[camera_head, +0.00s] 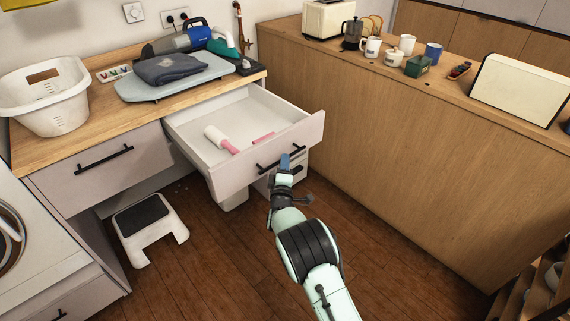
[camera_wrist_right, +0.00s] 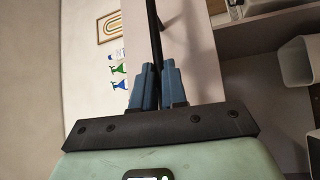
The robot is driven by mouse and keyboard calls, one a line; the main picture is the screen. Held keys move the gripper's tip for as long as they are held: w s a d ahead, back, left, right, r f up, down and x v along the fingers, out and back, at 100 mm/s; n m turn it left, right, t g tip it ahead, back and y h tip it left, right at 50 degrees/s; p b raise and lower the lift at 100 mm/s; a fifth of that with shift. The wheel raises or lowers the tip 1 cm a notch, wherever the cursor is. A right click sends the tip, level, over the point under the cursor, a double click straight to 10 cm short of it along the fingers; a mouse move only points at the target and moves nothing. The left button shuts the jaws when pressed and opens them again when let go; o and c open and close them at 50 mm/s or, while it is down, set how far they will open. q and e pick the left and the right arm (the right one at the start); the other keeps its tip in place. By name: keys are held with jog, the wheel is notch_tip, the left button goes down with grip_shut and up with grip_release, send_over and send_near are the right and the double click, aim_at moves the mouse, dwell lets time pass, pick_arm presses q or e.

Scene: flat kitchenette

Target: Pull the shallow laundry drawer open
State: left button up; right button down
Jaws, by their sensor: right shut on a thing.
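The shallow laundry drawer (camera_head: 250,165) stands pulled out from under the wooden counter in the head view. A white lint roller with a pink handle (camera_head: 219,138) and a small pink item (camera_head: 264,137) lie inside it. My right gripper (camera_head: 285,163) is at the drawer's front, shut on its black bar handle (camera_head: 266,165). In the right wrist view, the blue fingers (camera_wrist_right: 152,85) close around the dark handle bar (camera_wrist_right: 155,40), with the pale drawer front behind. My left gripper is not in view.
A closed drawer with a black handle (camera_head: 104,159) is to the left. A white step stool (camera_head: 150,228) stands on the floor below. A wooden cabinet side (camera_head: 400,150) rises close on the right. Folded cloth (camera_head: 170,68) lies on an ironing board on the counter.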

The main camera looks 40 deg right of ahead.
jog(key=shift+r, duration=0.1)
jog(key=c, duration=1.2)
grip_release()
jog(key=shift+o, duration=0.2)
jog(key=shift+a, duration=0.1)
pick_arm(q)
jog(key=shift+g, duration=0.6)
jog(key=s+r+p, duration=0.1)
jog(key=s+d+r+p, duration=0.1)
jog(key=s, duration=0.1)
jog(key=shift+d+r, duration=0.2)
pick_arm(e)
jog(key=v, duration=1.3)
jog(key=shift+s+a, duration=0.15)
